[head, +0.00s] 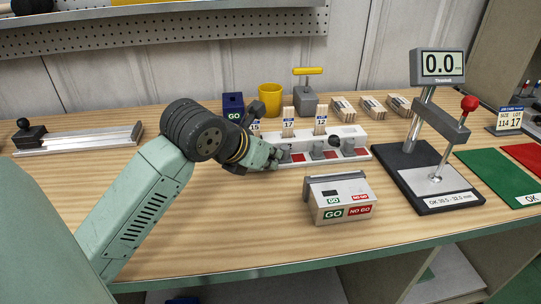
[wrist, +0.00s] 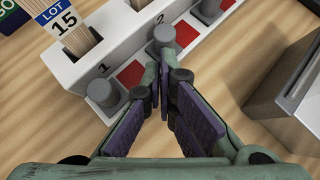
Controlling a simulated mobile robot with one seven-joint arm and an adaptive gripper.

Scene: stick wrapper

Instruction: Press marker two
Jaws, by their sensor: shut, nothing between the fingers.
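The white block (head: 345,135) has a row of grey round markers, each beside a red pad. In the wrist view, marker two (wrist: 163,36) is a grey cylinder near the printed "2". Marker one (wrist: 102,91) stands nearer, by the printed "1". My gripper (wrist: 160,66) is shut and empty. In the wrist view its fingertips point at marker two and overlap its near edge; I cannot tell if they touch. In the head view my gripper (head: 274,162) is at the block's left front and hides part of it.
Lot-labelled stick bundles (head: 288,121) stand behind the markers. A GO/NO GO box (head: 340,200) stands in front of the block. A gauge stand (head: 440,120) with a red knob is to the right. A yellow mug (head: 269,97) is behind. The front left table is bare.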

